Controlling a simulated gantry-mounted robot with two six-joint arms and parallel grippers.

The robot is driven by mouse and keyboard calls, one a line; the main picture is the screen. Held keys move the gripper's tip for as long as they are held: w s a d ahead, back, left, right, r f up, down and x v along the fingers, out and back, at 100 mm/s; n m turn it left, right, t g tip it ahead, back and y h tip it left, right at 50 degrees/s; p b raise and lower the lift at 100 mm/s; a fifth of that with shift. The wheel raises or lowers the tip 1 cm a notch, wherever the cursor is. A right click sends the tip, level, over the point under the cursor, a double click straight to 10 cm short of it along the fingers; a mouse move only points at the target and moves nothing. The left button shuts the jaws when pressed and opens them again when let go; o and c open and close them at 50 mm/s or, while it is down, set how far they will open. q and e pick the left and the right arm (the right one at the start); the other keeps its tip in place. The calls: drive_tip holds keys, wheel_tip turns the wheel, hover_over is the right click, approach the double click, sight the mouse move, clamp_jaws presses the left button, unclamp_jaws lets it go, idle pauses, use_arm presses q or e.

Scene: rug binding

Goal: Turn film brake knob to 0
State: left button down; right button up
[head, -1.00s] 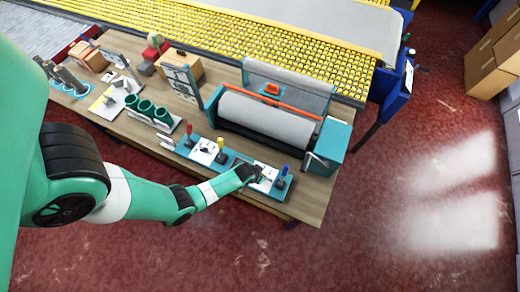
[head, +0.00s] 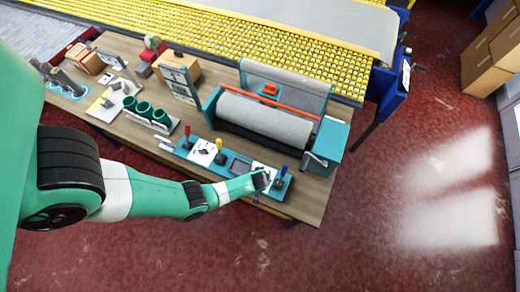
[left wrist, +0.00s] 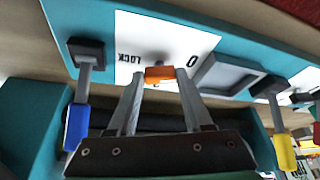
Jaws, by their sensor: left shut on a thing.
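The film brake knob shows in the left wrist view as an orange piece (left wrist: 159,74) between my fingertips, with a dark shaft behind it. It stands on a white plate (left wrist: 165,36) marked LOCK on the left and 0 on the right, both upside down; the knob is between the marks. I cannot tell exactly where it points. My left gripper (left wrist: 158,82) is shut on the knob. In the head view my left gripper (head: 264,180) is over the right part of the teal control panel (head: 238,166) and hides the knob. My right gripper is not in view.
A blue-handled lever (left wrist: 77,124) stands left of my fingers in the wrist view, and a yellow-handled lever (left wrist: 284,150) stands to the right. A grey recessed frame (left wrist: 225,74) is beside the plate. The roller machine (head: 265,118) stands behind the panel.

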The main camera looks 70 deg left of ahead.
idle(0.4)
use_arm(q)
drive_tip(key=shift+c, duration=1.6)
unclamp_jaws()
drive_tip(key=p+v, duration=1.1)
drive_tip(key=p, duration=0.1)
drive_tip(key=shift+r, duration=0.25)
drive_tip(key=shift+d, duration=0.15)
